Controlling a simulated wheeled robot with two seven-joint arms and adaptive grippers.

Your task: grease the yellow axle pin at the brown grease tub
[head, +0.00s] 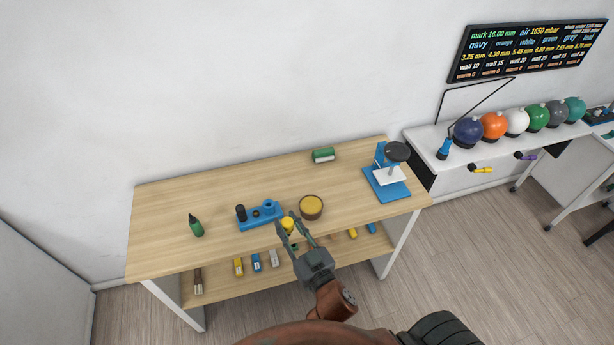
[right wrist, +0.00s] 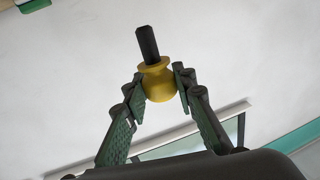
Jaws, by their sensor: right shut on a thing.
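The yellow axle pin (head: 287,223) is between the fingertips of my right gripper (head: 292,227) in the head view. In the right wrist view the pin (right wrist: 160,82) has a yellow flanged body and a dark shaft pointing up and slightly left. My right gripper (right wrist: 161,88) is shut on its yellow body. The brown grease tub (head: 312,216) is round, with yellowish grease inside, and stands on the wooden bench just right of and beyond the pin. The pin looks apart from the tub; its height over the bench is hard to tell. My left gripper is not in view.
Several coloured parts lie on the lower shelf. The back-left bench top is clear.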

